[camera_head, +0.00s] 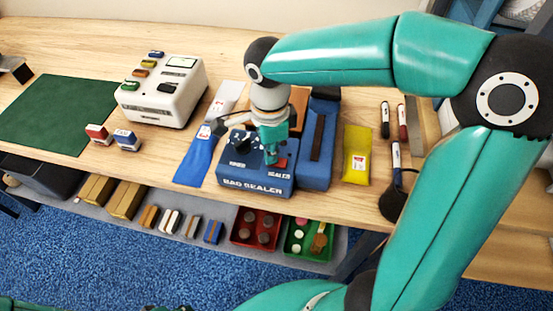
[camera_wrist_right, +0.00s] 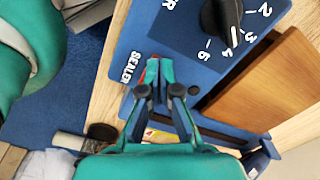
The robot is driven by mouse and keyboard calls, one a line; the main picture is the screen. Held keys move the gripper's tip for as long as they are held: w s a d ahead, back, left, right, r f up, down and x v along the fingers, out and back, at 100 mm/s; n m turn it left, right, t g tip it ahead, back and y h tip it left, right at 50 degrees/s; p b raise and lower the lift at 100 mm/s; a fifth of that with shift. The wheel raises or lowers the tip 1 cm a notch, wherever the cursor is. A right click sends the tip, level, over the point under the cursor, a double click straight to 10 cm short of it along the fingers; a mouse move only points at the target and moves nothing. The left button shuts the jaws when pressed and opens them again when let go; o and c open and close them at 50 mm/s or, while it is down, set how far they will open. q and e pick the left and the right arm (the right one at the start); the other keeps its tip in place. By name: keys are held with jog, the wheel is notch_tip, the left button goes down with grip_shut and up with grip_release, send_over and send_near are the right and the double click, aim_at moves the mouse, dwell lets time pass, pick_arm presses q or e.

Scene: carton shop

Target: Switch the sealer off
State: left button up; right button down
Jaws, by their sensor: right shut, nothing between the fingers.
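The blue bag sealer (camera_head: 255,184) stands on the wooden table, with its name in white on the front. Its top panel (camera_wrist_right: 182,40) fills much of the right wrist view, with a black numbered dial (camera_wrist_right: 222,22) and the word SEALER. A small red switch (camera_head: 281,162) sits on the panel beside that word. My right gripper (camera_head: 271,158) is shut and empty, pointing down at the switch. In the right wrist view its fingertips (camera_wrist_right: 160,88) overlap the red part, so contact and the switch's position are unclear.
A white machine (camera_head: 165,92) with coloured buttons and a green mat (camera_head: 55,112) are to the left. A blue bag (camera_head: 199,158) and a yellow bag (camera_head: 356,155) flank the sealer. Markers (camera_head: 396,155) lie right. Red (camera_head: 256,244) and green bins sit on the shelf below.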

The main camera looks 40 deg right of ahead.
jog(key=shift+r+p, duration=2.8)
jog(key=shift+r, duration=0.65)
